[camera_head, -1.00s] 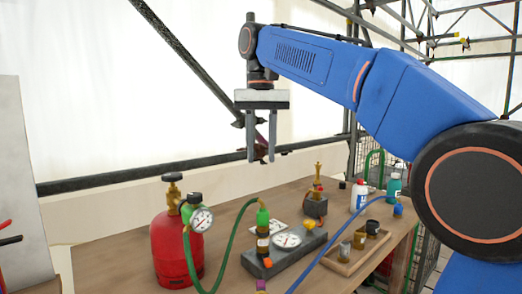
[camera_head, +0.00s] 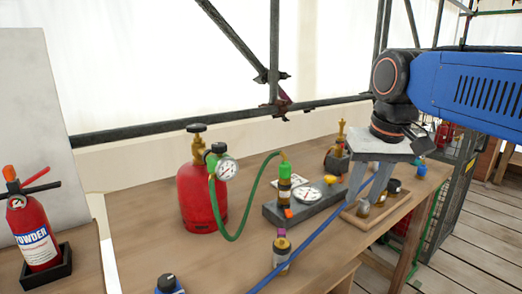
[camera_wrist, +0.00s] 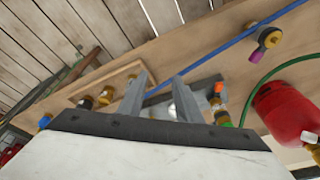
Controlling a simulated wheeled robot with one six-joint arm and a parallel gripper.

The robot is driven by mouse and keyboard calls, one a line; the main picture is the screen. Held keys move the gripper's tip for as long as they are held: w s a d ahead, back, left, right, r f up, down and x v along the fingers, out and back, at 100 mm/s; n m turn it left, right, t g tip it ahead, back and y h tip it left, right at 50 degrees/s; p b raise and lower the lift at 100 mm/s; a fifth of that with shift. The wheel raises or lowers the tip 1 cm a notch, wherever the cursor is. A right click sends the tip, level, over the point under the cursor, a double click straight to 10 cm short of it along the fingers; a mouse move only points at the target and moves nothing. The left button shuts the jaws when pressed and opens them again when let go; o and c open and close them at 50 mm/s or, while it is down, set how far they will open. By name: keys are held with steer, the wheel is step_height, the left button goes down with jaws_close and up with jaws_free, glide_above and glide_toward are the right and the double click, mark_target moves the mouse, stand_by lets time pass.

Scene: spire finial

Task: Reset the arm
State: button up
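My gripper (camera_head: 367,188) hangs pointing down at the right of the head view, in front of the wooden tray with small fittings (camera_head: 364,220). Its two grey fingers stand apart with nothing held between them. In the wrist view my gripper (camera_wrist: 157,92) also shows two separate fingers, with the workbench behind them. The exact height of the fingertips above the bench cannot be told. My blue arm reaches in from the right edge.
A red gas cylinder (camera_head: 203,200) with a gauge and green hose stands on the workbench (camera_head: 190,262). A grey gauge block (camera_head: 310,205) sits mid-bench. A blue hose (camera_head: 320,235) crosses near my gripper. A powder extinguisher (camera_head: 35,235) stands left; scaffold bars run behind.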

steer(key=s+d+f+t, duration=0.1)
steer(key=s+d+f, duration=0.2)
steer(key=s+f, duration=0.3)
steer(key=s+d+f+t, duration=0.1)
steer(key=s+d+f, duration=0.2)
steer(key=f, duration=1)
steer(key=s, duration=0.3)
steer(key=shift+s+d+f+h, duration=0.3)
steer(key=shift+s+f, duration=0.05)
steer(key=shift+f, duration=0.05)
steer(key=shift+w, duration=0.1)
